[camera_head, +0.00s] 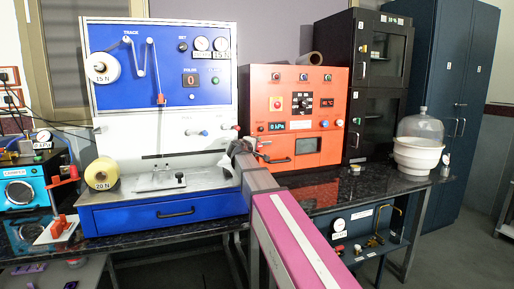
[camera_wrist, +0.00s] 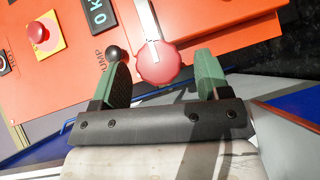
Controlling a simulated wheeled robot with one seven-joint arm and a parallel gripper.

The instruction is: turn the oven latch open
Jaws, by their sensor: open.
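The orange oven (camera_head: 330,88) stands on the dark bench in the head view. A red round, scalloped knob (camera_wrist: 158,66) with a pale metal bar (camera_wrist: 147,20) shows on the oven's face in the wrist view; it looks like the latch. My gripper (camera_wrist: 160,68) is open, its two green fingers apart on either side of the red knob. No grip on it shows. The left finger overlaps a black ball-tipped switch by the PUMP label; I cannot tell whether they touch. In the head view my gripper (camera_head: 251,148) is at the oven's lower left, and my arm hides part of that area.
The blue and white machine (camera_head: 160,120) stands close left of my gripper. A glass-domed white vessel (camera_head: 417,155) stands on the bench at right.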

